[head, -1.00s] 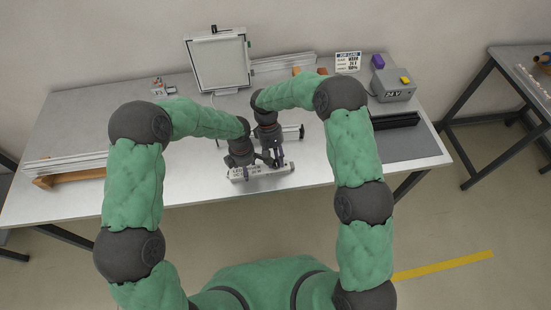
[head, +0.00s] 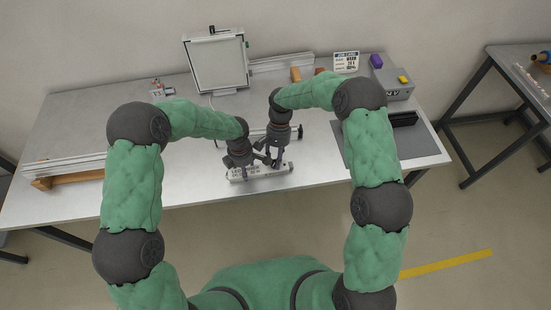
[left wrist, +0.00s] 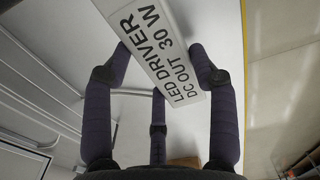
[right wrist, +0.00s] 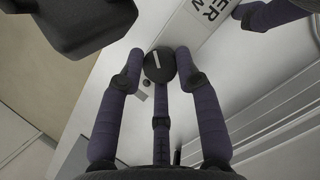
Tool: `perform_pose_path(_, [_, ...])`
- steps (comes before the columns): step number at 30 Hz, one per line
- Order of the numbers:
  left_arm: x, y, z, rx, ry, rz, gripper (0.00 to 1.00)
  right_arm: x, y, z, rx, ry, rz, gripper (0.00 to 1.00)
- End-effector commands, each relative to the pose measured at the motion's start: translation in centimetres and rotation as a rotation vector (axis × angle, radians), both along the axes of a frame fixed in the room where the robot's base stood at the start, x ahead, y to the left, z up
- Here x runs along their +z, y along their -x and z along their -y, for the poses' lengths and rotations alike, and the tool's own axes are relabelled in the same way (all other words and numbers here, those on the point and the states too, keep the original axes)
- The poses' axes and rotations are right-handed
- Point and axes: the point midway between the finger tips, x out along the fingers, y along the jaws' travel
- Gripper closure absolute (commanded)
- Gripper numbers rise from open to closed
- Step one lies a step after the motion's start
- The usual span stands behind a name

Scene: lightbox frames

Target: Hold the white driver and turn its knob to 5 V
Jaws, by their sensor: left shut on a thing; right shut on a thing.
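The white LED driver (head: 240,175) lies near the table's front edge in the head view. My left gripper (head: 246,163) is shut across the driver's lettered part, a finger on each side. In the right wrist view, the round black knob (right wrist: 158,65) with a white pointer line stands on the driver's other end. My right gripper (right wrist: 157,74) is shut around this knob. The voltage marks around the knob are too small or hidden to read.
A framed white panel (head: 217,63) stands at the back. A grey 24 V supply (head: 396,88) and a job card (head: 346,62) are at the back right. A grey mat (head: 425,145) covers the right end. Rails on wood (head: 65,170) lie at left.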

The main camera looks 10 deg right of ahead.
Motion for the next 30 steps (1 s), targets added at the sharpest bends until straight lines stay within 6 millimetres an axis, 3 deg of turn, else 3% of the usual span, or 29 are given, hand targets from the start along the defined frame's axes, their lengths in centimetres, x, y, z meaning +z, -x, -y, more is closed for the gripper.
perform_pose_path(9, [0.04,-0.25,0.26,0.004,0.007,0.007,0.83,-0.16,0.42,-0.31,-0.103,-0.004,-0.01,0.99])
perform_pose_path(23, [0.08,-0.23,0.33,0.003,0.008,0.007,0.83,-0.2,0.43,-0.4,-0.117,-0.005,-0.011,0.99])
perform_pose_path(24, [0.08,-0.23,0.34,0.003,0.008,0.007,0.83,-0.2,0.42,-0.41,-0.117,-0.005,-0.011,0.63])
perform_pose_path(26, [0.09,-0.23,0.34,0.003,0.008,0.008,0.83,-0.2,0.42,-0.41,-0.117,-0.005,-0.011,0.46])
perform_pose_path(30, [0.09,-0.22,0.28,0.002,0.007,0.007,0.83,-0.19,0.34,-0.29,-0.118,-0.003,-0.008,0.44])
